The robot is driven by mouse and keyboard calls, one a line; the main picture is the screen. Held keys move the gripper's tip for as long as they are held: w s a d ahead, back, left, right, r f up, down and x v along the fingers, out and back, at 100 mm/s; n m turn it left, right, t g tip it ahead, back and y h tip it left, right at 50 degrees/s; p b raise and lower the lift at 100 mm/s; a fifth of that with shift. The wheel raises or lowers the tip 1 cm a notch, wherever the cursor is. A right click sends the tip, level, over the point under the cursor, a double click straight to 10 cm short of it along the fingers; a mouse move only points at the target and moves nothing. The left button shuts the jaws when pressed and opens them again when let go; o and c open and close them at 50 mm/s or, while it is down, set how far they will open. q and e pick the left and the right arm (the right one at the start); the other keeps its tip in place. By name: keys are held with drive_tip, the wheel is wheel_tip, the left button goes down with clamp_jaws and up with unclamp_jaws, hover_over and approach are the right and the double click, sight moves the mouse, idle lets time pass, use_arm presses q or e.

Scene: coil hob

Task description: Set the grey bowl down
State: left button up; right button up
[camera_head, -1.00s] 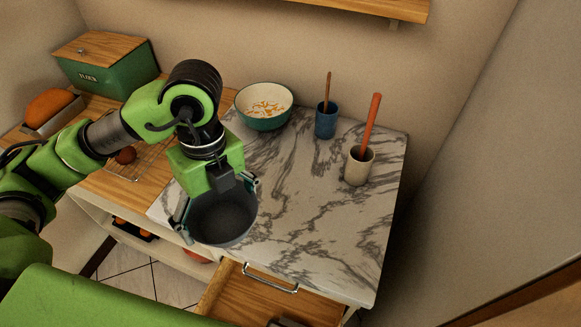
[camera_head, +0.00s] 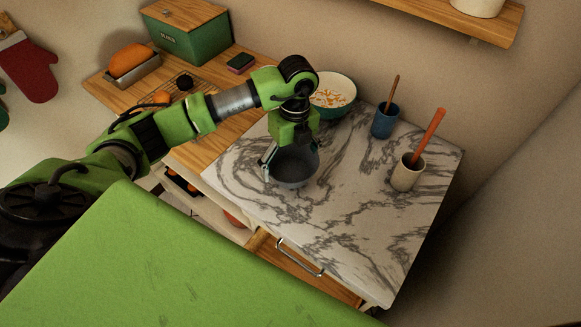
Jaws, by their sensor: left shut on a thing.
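The grey bowl (camera_head: 294,168) is dark and round, in the middle of the head view, over the left part of the marble top (camera_head: 345,215). My left gripper (camera_head: 291,160) is above it, with its fingers at the bowl's sides, shut on it. The bowl looks upright. I cannot tell whether its base touches the marble or is a little above it. My right gripper is not in view.
A green-and-white bowl (camera_head: 333,92) with orange bits stands close behind. A blue cup (camera_head: 384,121) and a beige cup (camera_head: 407,172), each with a utensil, stand right. Marble is clear in front and to the right. A drawer (camera_head: 290,262) below is partly open.

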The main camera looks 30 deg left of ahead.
sight(290, 170)
use_arm(q)
drive_tip(key=shift+w+f+p, duration=0.2)
drive_tip(key=shift+f+p, duration=0.15)
wheel_tip(290, 170, down, 2)
drive_tip(key=shift+f+p, duration=0.15)
drive_tip(key=shift+p, duration=0.6)
drive_tip(key=shift+f, duration=0.25)
drive_tip(key=shift+f, duration=0.1)
drive_tip(key=shift+f, duration=0.2)
drive_tip(key=o, duration=1)
drive_tip(key=shift+r, duration=0.1)
